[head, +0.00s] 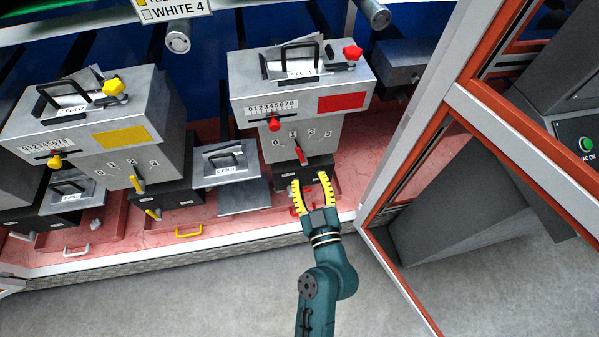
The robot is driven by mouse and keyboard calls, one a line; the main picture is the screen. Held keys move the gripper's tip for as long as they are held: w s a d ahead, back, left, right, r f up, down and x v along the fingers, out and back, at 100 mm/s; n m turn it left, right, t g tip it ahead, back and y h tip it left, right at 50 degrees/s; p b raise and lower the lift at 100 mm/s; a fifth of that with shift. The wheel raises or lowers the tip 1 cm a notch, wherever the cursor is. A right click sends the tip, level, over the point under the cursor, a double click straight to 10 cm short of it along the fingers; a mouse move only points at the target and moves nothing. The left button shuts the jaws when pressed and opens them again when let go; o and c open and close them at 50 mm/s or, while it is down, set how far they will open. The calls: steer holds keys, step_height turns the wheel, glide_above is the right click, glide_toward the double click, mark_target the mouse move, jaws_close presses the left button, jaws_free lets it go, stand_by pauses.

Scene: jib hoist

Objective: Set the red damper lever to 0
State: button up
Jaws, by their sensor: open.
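The red damper lever (300,154) is on the lower front of the grey unit (251,85) with the red label, right of center. It hangs below a row of marks 0, 1, 2, 3. It sits right of the 0, close to the 1; its exact setting is hard to tell. My gripper (311,180), with yellow fingers, is open and empty. It is just below the lever, apart from it as far as I can see, in front of a small dark box (290,173).
A red slider knob (274,125) and a red top knob (352,53) are on the same unit. A similar yellow-marked unit (90,115) stands left, with its own yellow lever (137,184). An orange-and-grey frame (440,120) rises at the right. The floor in front is clear.

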mark_target(300, 154)
step_height(300, 154, down, 10)
steer(key=s+b, duration=0.1)
steer(key=b, duration=0.4)
steer(key=x, duration=0.5)
steer(key=b+x, duration=0.1)
steer(key=x, duration=0.5)
steer(key=d+b+x, duration=0.1)
steer(key=x, duration=0.4)
steer(key=shift+w+f, duration=0.1)
steer(key=shift+w, duration=0.15)
steer(key=shift+s, duration=0.1)
jaws_close()
